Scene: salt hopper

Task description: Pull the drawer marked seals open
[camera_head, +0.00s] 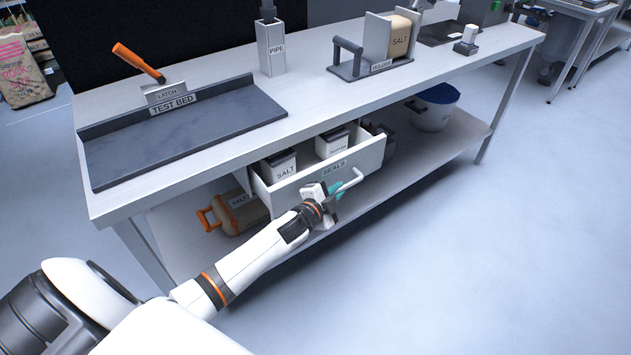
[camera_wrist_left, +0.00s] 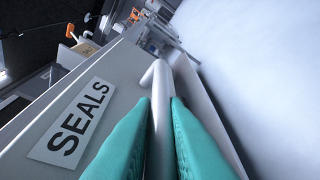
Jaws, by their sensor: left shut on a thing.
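The white drawer marked SEALS (camera_head: 333,171) hangs under the workbench and stands pulled out, so its inside shows from above. Two white containers are in it, one labelled SALT (camera_head: 284,168) and one with a smaller label (camera_head: 335,146). My left gripper (camera_head: 335,191) is at the drawer front, shut on the drawer's handle (camera_head: 352,180). In the left wrist view the teal fingers sit on both sides of the white handle bar (camera_wrist_left: 161,125), and the SEALS label (camera_wrist_left: 73,125) shows beside them. My right gripper is not in view.
The workbench (camera_head: 210,155) carries the test bed (camera_head: 185,125) with an orange-handled latch, the pipe stand (camera_head: 272,50) and the holder (camera_head: 345,70) with a salt block. On the lower shelf are a tan salt container (camera_head: 240,212) and a blue-rimmed bucket (camera_head: 435,110). The floor in front is clear.

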